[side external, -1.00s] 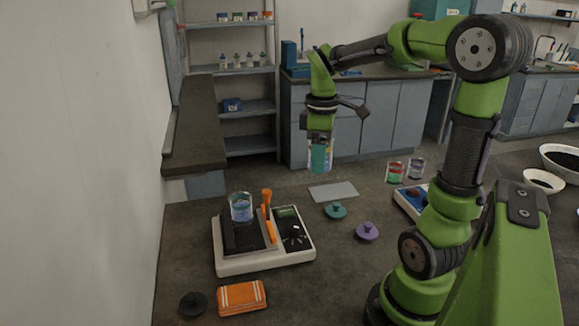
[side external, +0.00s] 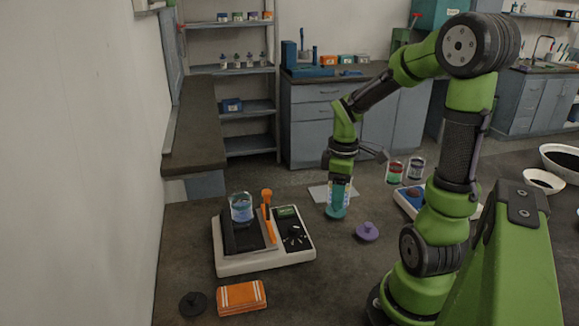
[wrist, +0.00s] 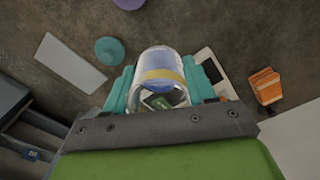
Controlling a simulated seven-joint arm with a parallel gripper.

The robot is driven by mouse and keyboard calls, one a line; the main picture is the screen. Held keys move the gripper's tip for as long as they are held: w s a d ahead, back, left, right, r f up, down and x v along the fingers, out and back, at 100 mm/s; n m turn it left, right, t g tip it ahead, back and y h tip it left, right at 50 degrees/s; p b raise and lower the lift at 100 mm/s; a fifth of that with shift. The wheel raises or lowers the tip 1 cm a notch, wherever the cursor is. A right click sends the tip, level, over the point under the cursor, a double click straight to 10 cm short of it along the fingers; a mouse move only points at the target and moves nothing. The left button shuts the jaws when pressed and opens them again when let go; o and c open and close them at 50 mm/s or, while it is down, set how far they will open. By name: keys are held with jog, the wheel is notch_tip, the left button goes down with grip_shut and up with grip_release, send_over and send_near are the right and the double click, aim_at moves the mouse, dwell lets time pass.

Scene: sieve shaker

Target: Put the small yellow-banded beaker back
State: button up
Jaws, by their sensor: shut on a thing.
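My gripper (side external: 339,198) is shut on a clear glass beaker. In the wrist view the yellow-banded beaker (wrist: 158,62) sits between the teal fingers of my gripper (wrist: 158,90), its yellow band facing the camera. In the side view the fingers and arm partly hide it. It is above the bench, near the grey-white mat (side external: 318,193) and in line with the teal knobbed lid, which is largely hidden there. That lid (wrist: 109,50) lies clear of the beaker in the wrist view. I cannot tell the beaker's exact height above the bench.
A white shaker (side external: 265,262) with an orange upright (side external: 267,215) holds another glass beaker (side external: 241,208). A purple lid (side external: 367,232), orange cloth (side external: 241,297) and dark lid (side external: 193,303) lie on the bench. A red-filled beaker (side external: 394,173) and a dark-filled beaker (side external: 415,169) stand right.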

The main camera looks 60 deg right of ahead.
aim_at(334, 239)
notch_tip(334, 239, down, 12)
jog(key=shift+r, duration=0.2)
dwell(0.4)
jog(key=shift+f, duration=0.15)
jog(key=o, duration=1.1)
